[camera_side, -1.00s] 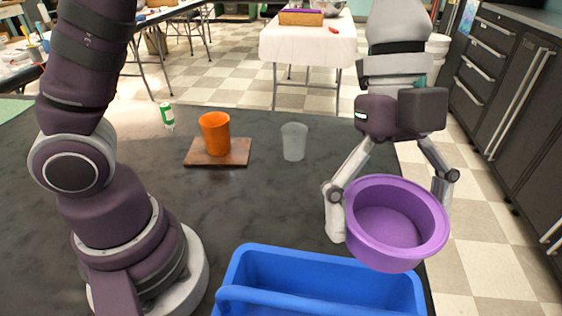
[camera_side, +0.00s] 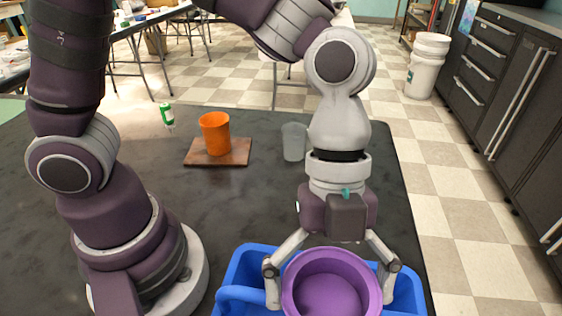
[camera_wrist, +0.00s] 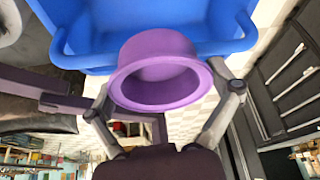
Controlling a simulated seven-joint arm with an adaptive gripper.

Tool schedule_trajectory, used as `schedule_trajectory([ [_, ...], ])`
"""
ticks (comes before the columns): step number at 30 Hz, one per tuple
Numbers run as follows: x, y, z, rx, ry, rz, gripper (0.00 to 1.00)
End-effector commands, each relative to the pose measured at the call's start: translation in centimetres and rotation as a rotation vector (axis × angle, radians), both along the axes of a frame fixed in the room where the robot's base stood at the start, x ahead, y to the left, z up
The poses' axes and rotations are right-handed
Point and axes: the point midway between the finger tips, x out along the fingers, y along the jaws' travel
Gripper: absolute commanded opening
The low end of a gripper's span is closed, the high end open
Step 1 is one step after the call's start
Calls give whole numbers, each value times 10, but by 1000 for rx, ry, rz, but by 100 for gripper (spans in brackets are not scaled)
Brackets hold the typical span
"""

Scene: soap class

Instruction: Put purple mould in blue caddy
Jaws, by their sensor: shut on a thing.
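The purple mould (camera_side: 331,285) is a round, rimmed tub held upright by my gripper (camera_side: 332,290), with one finger against each side. In the side view it overlaps the blue caddy (camera_side: 240,272), and its lower part is cut off by the picture's edge. I cannot tell whether its bottom is above the caddy's rim or below it. The wrist view shows the mould (camera_wrist: 160,75) between my fingers (camera_wrist: 163,100), with the blue caddy (camera_wrist: 195,22) behind it. Much of the caddy's inside is hidden by the mould.
An orange cup (camera_side: 215,133) stands on a brown wooden board (camera_side: 232,155) farther back on the dark table (camera_side: 240,205). A translucent cup (camera_side: 293,142) stands beside my arm. A small green-and-white bottle (camera_side: 167,115) is at the back left. The table's right edge is close to the caddy.

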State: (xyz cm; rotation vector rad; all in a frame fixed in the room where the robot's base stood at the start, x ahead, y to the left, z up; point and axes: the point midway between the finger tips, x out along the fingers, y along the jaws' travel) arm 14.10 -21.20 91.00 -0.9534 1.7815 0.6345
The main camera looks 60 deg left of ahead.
Motion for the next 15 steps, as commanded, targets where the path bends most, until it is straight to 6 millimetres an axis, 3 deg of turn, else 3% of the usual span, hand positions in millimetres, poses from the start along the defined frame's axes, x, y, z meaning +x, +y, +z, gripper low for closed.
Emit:
schedule_trajectory([
  [3, 0, 0, 0, 0, 0, 1, 100],
  [15, 1, 0, 4, -1, -1, 2, 100],
])
